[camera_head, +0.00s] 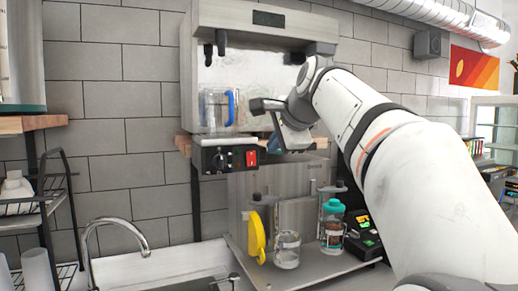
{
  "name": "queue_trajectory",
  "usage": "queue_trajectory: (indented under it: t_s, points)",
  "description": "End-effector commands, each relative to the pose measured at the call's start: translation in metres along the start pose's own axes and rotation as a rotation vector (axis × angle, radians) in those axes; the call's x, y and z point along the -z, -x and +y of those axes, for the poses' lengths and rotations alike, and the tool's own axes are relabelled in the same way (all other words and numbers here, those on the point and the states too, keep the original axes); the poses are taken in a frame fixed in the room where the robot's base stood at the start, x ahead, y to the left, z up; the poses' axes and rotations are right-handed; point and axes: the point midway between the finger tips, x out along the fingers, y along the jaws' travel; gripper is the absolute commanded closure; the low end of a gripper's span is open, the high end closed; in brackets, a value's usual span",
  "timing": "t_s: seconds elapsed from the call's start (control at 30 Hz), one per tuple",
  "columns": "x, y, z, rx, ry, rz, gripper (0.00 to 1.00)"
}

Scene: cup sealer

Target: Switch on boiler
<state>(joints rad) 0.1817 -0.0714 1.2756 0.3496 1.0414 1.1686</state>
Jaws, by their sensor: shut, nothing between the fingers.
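The boiler (270,50) is a grey metal box on the tiled wall, with two black taps at its left. My gripper (274,146) is shut and empty, just above and right of the red switch. It looks apart from the switch, but I cannot tell the depth. My arm hides the boiler's lower right part.
A clear pitcher with a blue handle (231,107) stands under the taps. Below, a steel counter (310,270) holds a yellow item (257,238), a clear cup (287,250) and a teal-lidded blender (332,228). A curved faucet (112,223) stands at the lower left.

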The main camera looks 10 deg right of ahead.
Motion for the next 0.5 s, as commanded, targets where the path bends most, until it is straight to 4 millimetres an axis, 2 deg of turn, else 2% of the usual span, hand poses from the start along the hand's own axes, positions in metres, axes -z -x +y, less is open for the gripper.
queue_trajectory:
  t_s: [0.4, 0.5]
  points:
    - [-0.002, -0.087, -0.001, -0.003, 0.001, -0.004, 1.0]
    - [-0.002, -0.101, -0.01, -0.002, 0.002, -0.003, 1.0]
